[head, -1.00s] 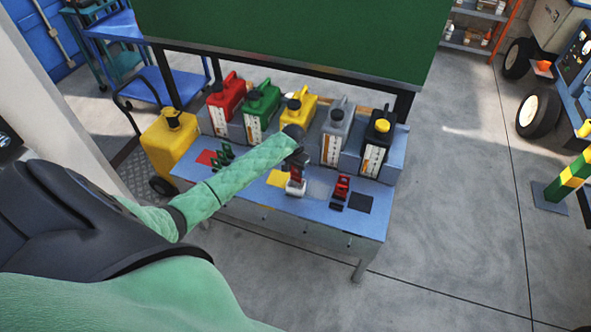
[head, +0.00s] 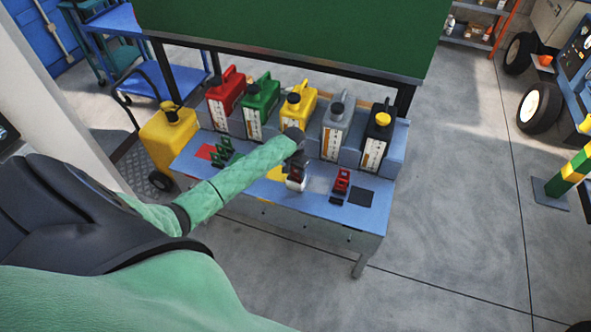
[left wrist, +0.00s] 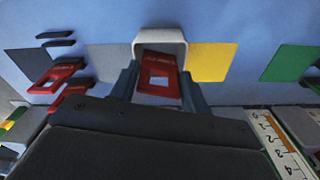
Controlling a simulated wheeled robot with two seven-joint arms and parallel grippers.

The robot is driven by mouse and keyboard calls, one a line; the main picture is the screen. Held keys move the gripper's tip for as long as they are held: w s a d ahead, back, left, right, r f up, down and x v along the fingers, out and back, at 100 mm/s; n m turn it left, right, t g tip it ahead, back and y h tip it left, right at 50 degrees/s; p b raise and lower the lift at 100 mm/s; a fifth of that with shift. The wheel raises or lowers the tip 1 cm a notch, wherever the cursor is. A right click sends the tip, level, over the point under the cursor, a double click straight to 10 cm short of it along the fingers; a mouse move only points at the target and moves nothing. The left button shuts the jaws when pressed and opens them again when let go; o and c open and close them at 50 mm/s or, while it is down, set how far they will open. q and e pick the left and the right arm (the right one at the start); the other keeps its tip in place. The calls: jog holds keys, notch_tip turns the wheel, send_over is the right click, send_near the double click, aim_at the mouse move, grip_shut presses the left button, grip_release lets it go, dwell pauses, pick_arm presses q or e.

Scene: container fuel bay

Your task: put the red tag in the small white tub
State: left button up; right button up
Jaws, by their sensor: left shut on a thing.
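My left gripper (left wrist: 160,88) is shut on a red tag (left wrist: 158,65), which has a square opening and shows between the fingers in the left wrist view. The small white tub (left wrist: 160,36) is right at the tag, its rim framing the tag's far end. In the head view the tub (head: 296,184) stands on the blue bench just below my left gripper (head: 299,170). The held tag is mostly hidden there. I cannot tell whether the tag touches the tub's bottom. My right gripper is not in view.
Other red tags (head: 342,180) lie on the bench (head: 275,213) right of the tub, green tags (head: 222,152) to the left. Coloured square mats lie along the bench. Several fuel cans, including a yellow one (head: 299,105), stand behind my gripper.

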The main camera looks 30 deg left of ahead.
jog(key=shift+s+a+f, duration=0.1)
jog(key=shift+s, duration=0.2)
pick_arm(q)
jog(key=o, duration=1)
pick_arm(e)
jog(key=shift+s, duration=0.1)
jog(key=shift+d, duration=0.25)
pick_arm(q)
jog(key=shift+r, duration=0.25)
jog(key=r, duration=0.2)
jog(key=r+b, duration=0.1)
jog(key=r, duration=0.2)
jog(key=r+b, duration=0.1)
jog(key=r, duration=0.1)
jog(key=shift+s+r, duration=0.15)
jog(key=shift+s, duration=0.1)
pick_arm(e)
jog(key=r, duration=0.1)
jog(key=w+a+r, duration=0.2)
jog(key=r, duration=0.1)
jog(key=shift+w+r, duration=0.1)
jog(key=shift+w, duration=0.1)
